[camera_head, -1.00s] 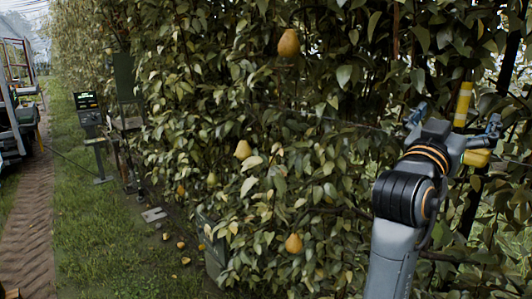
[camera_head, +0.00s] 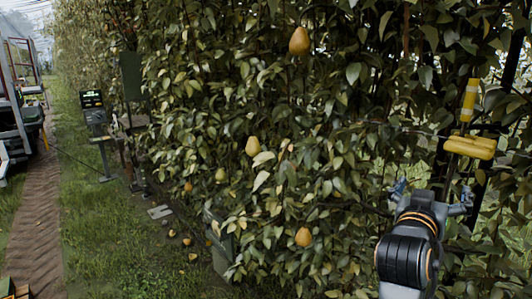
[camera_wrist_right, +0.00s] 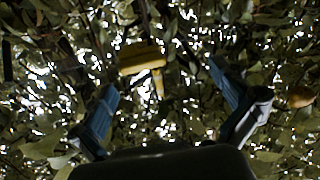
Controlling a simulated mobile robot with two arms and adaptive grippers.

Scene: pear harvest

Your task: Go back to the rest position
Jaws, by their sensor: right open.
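My right gripper (camera_head: 433,190) is at the right of the head view, in front of the leafy pear hedge and below a yellow fixture. It is open and empty. In the right wrist view its two blue fingers (camera_wrist_right: 168,100) stand wide apart with only leaves and the yellow fixture beyond them. My left gripper is not in view.
The yellow fixture (camera_head: 470,146) has a striped post above it. Pears hang in the hedge: one high (camera_head: 299,41), one mid-height (camera_head: 253,146), one low (camera_head: 303,237). A screen on a stand (camera_head: 95,112) is left.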

